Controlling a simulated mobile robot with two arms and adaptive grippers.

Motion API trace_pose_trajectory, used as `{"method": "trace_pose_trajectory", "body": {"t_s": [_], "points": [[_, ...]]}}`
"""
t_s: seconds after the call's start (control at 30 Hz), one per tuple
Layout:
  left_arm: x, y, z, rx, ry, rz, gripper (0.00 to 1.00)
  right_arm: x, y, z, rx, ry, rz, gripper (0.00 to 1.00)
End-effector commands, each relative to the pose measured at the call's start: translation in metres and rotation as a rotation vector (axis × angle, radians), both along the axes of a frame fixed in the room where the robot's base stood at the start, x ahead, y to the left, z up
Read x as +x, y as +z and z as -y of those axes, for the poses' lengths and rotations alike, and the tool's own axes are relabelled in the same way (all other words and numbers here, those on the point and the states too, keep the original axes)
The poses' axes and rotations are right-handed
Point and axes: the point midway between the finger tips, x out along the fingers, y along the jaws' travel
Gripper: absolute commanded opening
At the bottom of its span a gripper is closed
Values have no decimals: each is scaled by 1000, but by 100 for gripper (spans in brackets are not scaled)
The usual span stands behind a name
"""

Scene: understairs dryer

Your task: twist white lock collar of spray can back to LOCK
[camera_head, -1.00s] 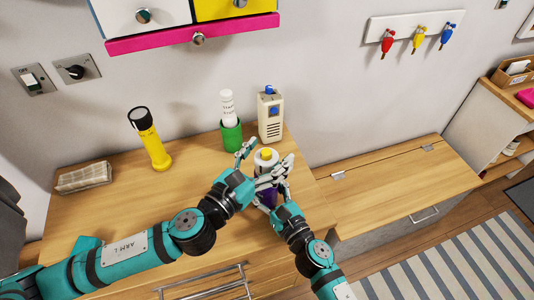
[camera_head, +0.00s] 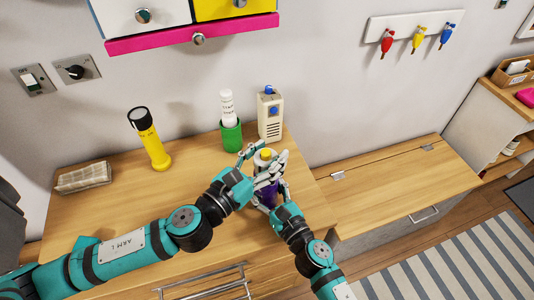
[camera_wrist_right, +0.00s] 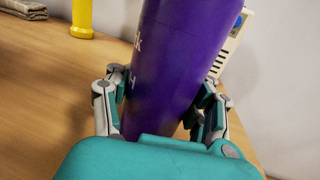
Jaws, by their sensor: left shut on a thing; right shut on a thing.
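The spray can stands on the wooden cabinet top near its front right. Its purple body (camera_head: 265,193) shows below the grippers, with a white collar (camera_head: 264,157) and a yellow cap (camera_head: 266,153) on top. My left gripper (camera_head: 258,163) is shut around the can's top at the white collar, which its fingers partly hide. My right gripper (camera_head: 270,190) is shut on the purple body lower down. In the right wrist view the purple body (camera_wrist_right: 180,60) fills the space between the fingers. The collar's lock marking is too small to read.
Behind the can stand a green cup (camera_head: 231,136) holding a white bottle and a cream device (camera_head: 270,115) with blue buttons. A yellow flashlight (camera_head: 150,142) and a folded cloth (camera_head: 83,177) are at left. A lower wooden bench (camera_head: 395,190) is at right.

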Motion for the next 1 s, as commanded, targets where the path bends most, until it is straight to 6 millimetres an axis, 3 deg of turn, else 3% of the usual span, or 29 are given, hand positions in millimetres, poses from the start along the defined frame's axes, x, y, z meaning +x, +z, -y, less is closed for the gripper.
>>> {"method": "trace_pose_trajectory", "body": {"t_s": [0.27,1.0], "points": [[2,0,-2,5,-169,5,16,1,0,2,3,-5,-1,2],[3,1,-1,6,-863,4,16,2,0,4,2,-9,-3,2]]}}
